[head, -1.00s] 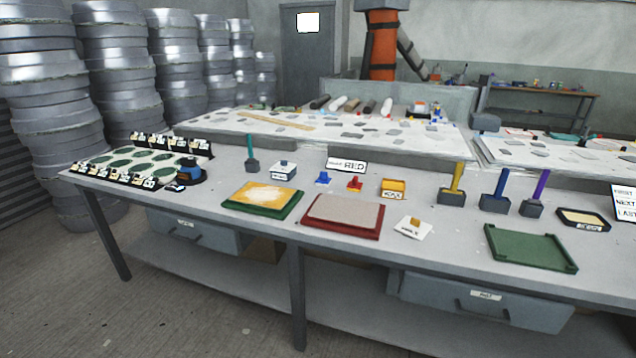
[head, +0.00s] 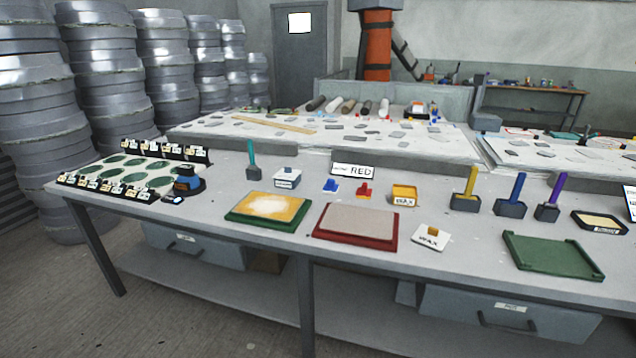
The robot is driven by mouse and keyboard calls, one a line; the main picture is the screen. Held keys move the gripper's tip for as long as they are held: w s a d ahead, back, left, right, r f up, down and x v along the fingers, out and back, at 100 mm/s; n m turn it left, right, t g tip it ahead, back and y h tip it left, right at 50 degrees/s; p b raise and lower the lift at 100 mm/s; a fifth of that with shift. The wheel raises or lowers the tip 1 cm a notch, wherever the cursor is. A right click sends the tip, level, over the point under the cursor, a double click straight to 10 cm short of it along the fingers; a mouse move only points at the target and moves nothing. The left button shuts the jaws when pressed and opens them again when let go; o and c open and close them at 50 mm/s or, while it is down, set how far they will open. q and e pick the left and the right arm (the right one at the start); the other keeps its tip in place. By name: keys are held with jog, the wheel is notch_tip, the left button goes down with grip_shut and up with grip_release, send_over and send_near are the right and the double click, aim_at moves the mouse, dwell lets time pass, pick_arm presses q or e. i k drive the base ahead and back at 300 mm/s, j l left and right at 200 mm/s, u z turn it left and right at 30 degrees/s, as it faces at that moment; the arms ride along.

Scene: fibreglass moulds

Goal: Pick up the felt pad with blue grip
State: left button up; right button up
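A small blue piece (head: 330,186) with a raised grip lies on the workbench (head: 270,240), left of a similar red piece (head: 364,190). It looks like the felt pad with blue grip, but it is too small to make out felt. A block tool with an upright blue handle (head: 517,188) stands farther right. Neither of my grippers is in view.
A yellow-topped green tray (head: 237,222), a red-framed board (head: 322,232) and a white wax card (head: 430,238) lie along the near side. A green tray (head: 552,256) lies right.

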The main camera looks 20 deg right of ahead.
aim_at(330, 188)
jog(key=i+j+z, duration=0.15)
jog(key=i+j, duration=0.2)
jog(key=i+j+z, duration=0.1)
jog(key=i+j, duration=0.35)
jog(key=i+j+z, duration=0.15)
jog(key=i+j, duration=0.25)
jog(key=i+j+z, duration=0.1)
jog(key=i+j, duration=0.25)
jog(key=j, duration=0.2)
jog(key=i+j+z, duration=0.15)
jog(key=i+j, duration=0.2)
jog(key=j, duration=0.15)
